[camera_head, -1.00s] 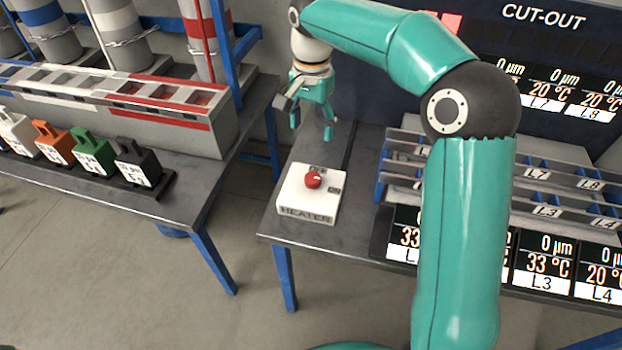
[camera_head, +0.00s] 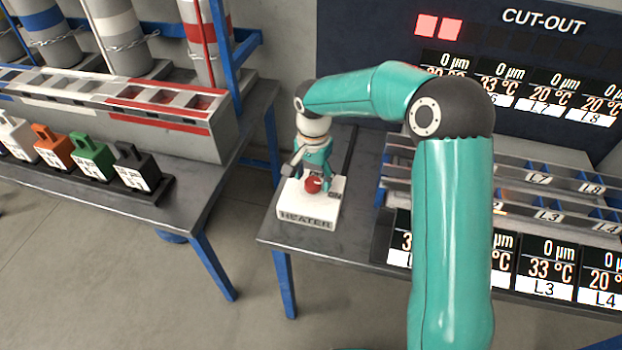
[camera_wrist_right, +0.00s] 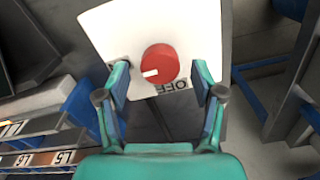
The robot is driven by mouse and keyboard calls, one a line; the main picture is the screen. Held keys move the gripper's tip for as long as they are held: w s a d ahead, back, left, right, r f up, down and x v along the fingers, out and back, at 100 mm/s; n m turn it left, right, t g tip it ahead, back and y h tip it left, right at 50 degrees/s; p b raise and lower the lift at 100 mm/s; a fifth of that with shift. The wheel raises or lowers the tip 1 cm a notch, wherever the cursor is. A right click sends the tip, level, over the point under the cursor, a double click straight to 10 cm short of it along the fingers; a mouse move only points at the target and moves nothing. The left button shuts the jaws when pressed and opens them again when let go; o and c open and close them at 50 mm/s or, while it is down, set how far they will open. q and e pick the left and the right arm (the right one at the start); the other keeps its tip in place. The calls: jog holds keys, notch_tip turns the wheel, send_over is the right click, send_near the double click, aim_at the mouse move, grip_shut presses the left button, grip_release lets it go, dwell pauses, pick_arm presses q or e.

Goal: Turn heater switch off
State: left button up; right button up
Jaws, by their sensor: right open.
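The heater switch is a white box (camera_head: 308,212) marked HEATER, with a round red knob (camera_head: 313,184) on top. It stands near the front left corner of the right-hand table. In the right wrist view, the red knob (camera_wrist_right: 160,63) has a white mark pointing left, towards the side where a label is mostly hidden by a finger. The OFF label (camera_wrist_right: 170,86) lies below the knob. My right gripper (camera_wrist_right: 160,82) is open just above the box, its fingers on either side of the knob and apart from it. My left gripper is out of view.
A rack with labelled slots (camera_head: 540,178) and displays stands right of the box. A dark CUT-OUT panel (camera_head: 560,60) rises behind. The left table (camera_head: 200,190) holds coloured blocks and a long slotted box. A floor gap separates the tables.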

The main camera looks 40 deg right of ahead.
jog(key=shift+f, duration=0.45)
